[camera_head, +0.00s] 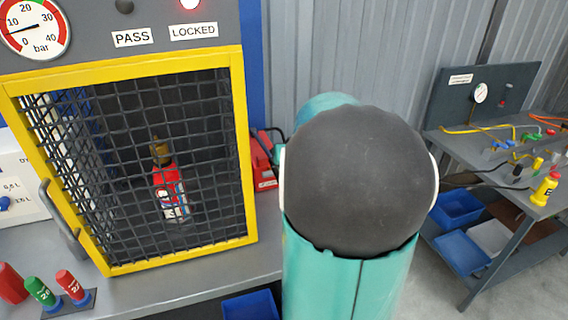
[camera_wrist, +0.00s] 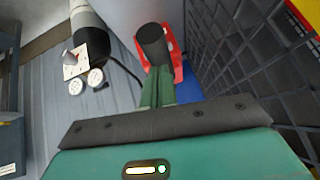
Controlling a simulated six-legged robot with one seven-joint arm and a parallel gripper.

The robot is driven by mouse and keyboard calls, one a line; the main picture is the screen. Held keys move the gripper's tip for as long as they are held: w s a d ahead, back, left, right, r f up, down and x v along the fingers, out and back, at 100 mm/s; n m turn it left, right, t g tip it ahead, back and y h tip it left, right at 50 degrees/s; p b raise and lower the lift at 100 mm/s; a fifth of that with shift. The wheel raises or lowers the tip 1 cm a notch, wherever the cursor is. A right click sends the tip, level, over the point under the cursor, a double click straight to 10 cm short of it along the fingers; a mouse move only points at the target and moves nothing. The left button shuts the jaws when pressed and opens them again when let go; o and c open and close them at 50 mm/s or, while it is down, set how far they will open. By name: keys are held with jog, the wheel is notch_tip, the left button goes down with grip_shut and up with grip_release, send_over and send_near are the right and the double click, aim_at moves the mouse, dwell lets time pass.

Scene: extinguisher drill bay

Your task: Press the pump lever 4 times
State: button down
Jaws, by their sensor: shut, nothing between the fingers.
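The red pump (camera_head: 263,165) stands on the bench just right of the yellow-framed cage, partly hidden by my arm in the head view. In the wrist view the red pump body (camera_wrist: 178,69) shows behind a dark round-ended bar, which looks like the pump lever (camera_wrist: 154,42). My gripper (camera_wrist: 157,75) is shut and empty, its green fingers reaching toward the lever's dark end. I cannot tell whether they touch it. My gripper is hidden behind my arm in the head view.
The mesh cage (camera_head: 243,150) holds a red extinguisher (camera_head: 170,190). The pressure gauge (camera_head: 32,25) points near its low end. The lamp above LOCKED (camera_head: 190,4) is lit; the PASS lamp (camera_head: 124,6) is dark. A second bench (camera_head: 500,150) stands at right. The cage mesh rises close to my gripper.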

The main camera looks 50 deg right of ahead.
jog(key=shift+s+a+f, duration=0.1)
jog(key=shift+s+f, duration=0.1)
jog(key=shift+f, duration=0.3)
jog(key=shift+s+a+f, duration=0.1)
jog(key=shift+s+f, duration=0.05)
jog(key=shift+f, duration=0.35)
jog(key=shift+d+r, duration=0.15)
jog(key=shift+r, duration=0.1)
jog(key=v, duration=1.3)
jog(key=shift+d+r, duration=0.15)
jog(key=shift+r, duration=0.4)
